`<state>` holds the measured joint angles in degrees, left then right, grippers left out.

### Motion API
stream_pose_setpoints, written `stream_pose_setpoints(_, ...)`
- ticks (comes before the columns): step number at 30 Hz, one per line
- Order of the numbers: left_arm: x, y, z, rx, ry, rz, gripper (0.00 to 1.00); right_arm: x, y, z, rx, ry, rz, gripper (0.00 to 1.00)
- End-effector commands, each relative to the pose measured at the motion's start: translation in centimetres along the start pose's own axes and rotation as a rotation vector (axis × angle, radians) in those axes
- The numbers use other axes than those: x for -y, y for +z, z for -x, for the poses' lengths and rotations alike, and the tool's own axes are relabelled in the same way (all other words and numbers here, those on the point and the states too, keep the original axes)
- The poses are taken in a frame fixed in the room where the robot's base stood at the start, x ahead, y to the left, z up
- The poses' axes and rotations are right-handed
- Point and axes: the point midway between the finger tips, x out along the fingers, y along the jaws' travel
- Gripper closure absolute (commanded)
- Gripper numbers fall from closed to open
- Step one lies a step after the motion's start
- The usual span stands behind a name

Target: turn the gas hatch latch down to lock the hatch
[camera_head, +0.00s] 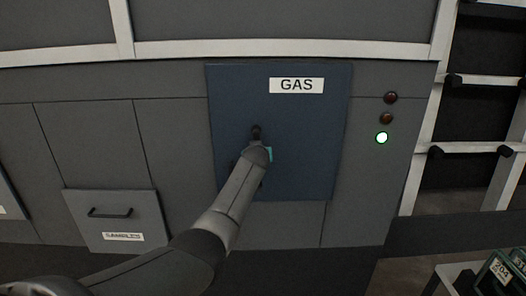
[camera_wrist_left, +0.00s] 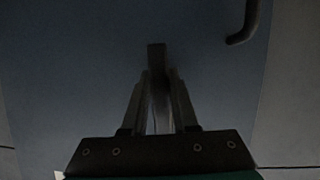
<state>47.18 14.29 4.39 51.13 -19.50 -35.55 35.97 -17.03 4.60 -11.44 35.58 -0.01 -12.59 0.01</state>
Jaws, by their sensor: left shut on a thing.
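The gas hatch (camera_head: 310,135) is a closed-looking blue panel with a white GAS label. Its dark latch (camera_head: 256,131) shows just above the end of my left arm; the arm hides the rest. In the left wrist view, the latch (camera_wrist_left: 157,55) is a dark bar between the fingers of my left gripper (camera_wrist_left: 158,88), which is shut on it. In the head view, the left gripper (camera_head: 256,145) is in front of the hatch and mostly hidden by its own wrist. My right gripper is not in view.
A dark curved handle (camera_wrist_left: 246,22) is at the upper right of the left wrist view. Right of the hatch are two dark red lamps and a lit green lamp (camera_head: 382,138). A SAMPLES drawer (camera_head: 118,220) is at lower left, and a white-railed rack (camera_head: 480,150) at right.

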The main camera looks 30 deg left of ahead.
Motion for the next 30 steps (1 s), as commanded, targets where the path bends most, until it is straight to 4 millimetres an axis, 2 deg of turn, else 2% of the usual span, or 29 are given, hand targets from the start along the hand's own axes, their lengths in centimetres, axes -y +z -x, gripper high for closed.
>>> stream_pose_setpoints(9, 0.71, -0.22, 0.03, -0.005, -0.046, -0.114, 1.00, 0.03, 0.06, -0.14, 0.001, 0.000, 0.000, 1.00)
stream_pose_setpoints(26, 0.92, -0.25, 0.04, -0.004, -0.057, -0.141, 1.00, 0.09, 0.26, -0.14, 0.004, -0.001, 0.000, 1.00)
stream_pose_setpoints(27, 0.93, -0.25, 0.04, -0.004, -0.057, -0.141, 0.68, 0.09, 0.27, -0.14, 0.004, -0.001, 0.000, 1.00)
stream_pose_setpoints(30, 0.92, -0.22, 0.04, -0.004, -0.057, -0.139, 0.57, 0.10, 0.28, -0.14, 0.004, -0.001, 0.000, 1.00)
